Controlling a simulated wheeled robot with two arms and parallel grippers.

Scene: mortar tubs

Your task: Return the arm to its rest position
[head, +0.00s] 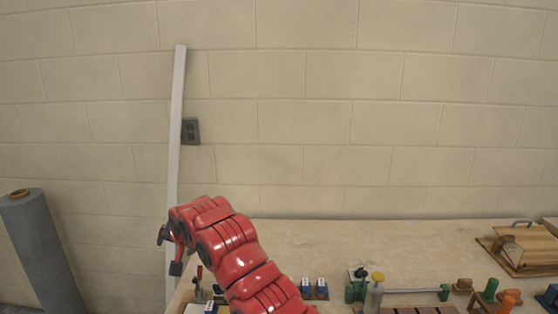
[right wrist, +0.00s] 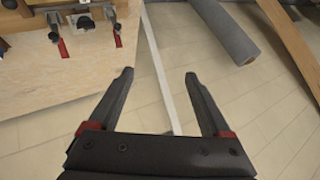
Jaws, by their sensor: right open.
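My right arm is red and reaches up from the bottom middle of the head view, bending over to the left. My right gripper (head: 170,251) hangs at the arm's end, beyond the left edge of the workbench (head: 330,240). In the right wrist view my right gripper (right wrist: 160,76) has its two dark fingers spread wide with nothing between them. The floor and a thin pale strip show beyond the fingers. My left gripper is in neither view.
Red-handled clamps (right wrist: 60,42) sit at the bench edge. A grey roll (head: 42,250) and a pale upright post (head: 176,120) stand left, near the block wall.

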